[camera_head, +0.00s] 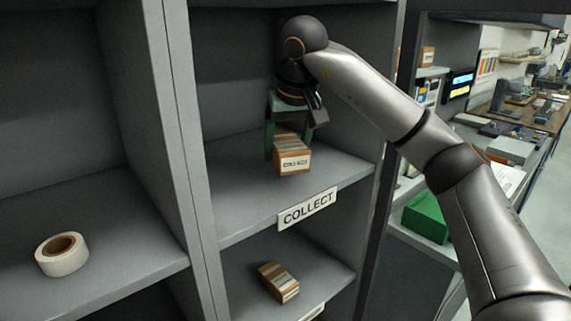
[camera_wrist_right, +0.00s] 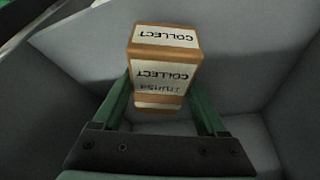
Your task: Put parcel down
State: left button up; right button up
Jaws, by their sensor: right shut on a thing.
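The parcel (camera_head: 292,161) is a small brown box with white labels, in the shelf compartment above the COLLECT sign (camera_head: 307,208). My right gripper (camera_head: 286,139) reaches in from above with its green fingers shut on the parcel. In the right wrist view, the parcel (camera_wrist_right: 163,72) sits between the two fingers of the gripper (camera_wrist_right: 161,100), and its label reads COLLECT. The parcel looks upright and close over the shelf board (camera_head: 232,190); I cannot tell whether its underside touches. My left gripper is out of view.
Another brown parcel (camera_head: 278,282) lies on the shelf below. The shelf board around the held parcel is clear. A bench with a green box (camera_head: 426,216) stands to the right.

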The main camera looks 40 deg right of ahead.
aim_at(289, 143)
jog(key=shift+w+d+f, duration=0.1)
jog(key=shift+w+f, duration=0.1)
jog(key=shift+s+x, duration=0.2)
jog(key=shift+x, duration=0.7)
jog(key=shift+s+x, duration=0.15)
jog(key=shift+x, duration=0.8)
jog(key=shift+f, duration=0.2)
jog(key=shift+f, duration=0.15)
jog(key=o, duration=1.5)
jog(key=v, duration=0.8)
